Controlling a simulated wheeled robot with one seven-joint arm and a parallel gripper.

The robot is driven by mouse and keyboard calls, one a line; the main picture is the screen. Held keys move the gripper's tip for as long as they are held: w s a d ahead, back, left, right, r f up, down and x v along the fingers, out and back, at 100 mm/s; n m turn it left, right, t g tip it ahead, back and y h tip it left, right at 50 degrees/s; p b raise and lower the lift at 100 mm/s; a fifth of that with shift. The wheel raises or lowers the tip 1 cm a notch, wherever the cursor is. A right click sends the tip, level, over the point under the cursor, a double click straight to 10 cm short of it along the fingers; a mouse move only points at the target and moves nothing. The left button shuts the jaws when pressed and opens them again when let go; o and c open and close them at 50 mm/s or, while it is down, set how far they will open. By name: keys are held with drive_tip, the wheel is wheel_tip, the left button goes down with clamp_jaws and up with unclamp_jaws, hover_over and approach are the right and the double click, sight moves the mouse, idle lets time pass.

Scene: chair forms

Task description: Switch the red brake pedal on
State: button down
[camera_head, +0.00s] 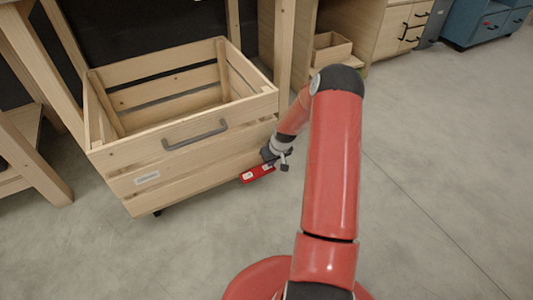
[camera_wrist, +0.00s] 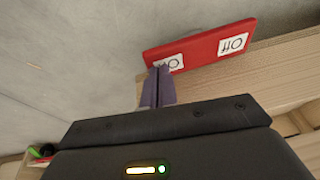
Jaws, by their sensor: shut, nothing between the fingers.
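The red brake pedal (camera_head: 250,175) is a flat red bar low at the front right of the wooden crate (camera_head: 190,143). In the wrist view the pedal (camera_wrist: 205,43) has two white labels. The right label reads "Off"; the left one is partly hidden behind my fingertips. My gripper (camera_head: 272,160) is at the right part of the pedal in the head view. In the wrist view my gripper (camera_wrist: 160,73) is shut and empty, its fingertips overlapping the pedal's left label. Whether they touch the pedal I cannot tell.
The crate is open on top, with a dark handle (camera_head: 195,134) and a caster below. Wooden frame legs (camera_head: 32,152) stand at the left. Wooden drawers (camera_head: 405,25) and a blue cabinet (camera_head: 485,22) stand at the back right. The grey floor (camera_head: 430,140) at right is clear.

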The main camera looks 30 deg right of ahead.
drive_tip(key=shift+d+f+y, duration=0.55)
drive_tip(key=shift+y, duration=0.35)
drive_tip(key=shift+d+f+b, duration=0.2)
drive_tip(key=shift+f+b, duration=0.15)
drive_tip(key=shift+b, duration=0.1)
drive_tip(key=shift+r, duration=0.1)
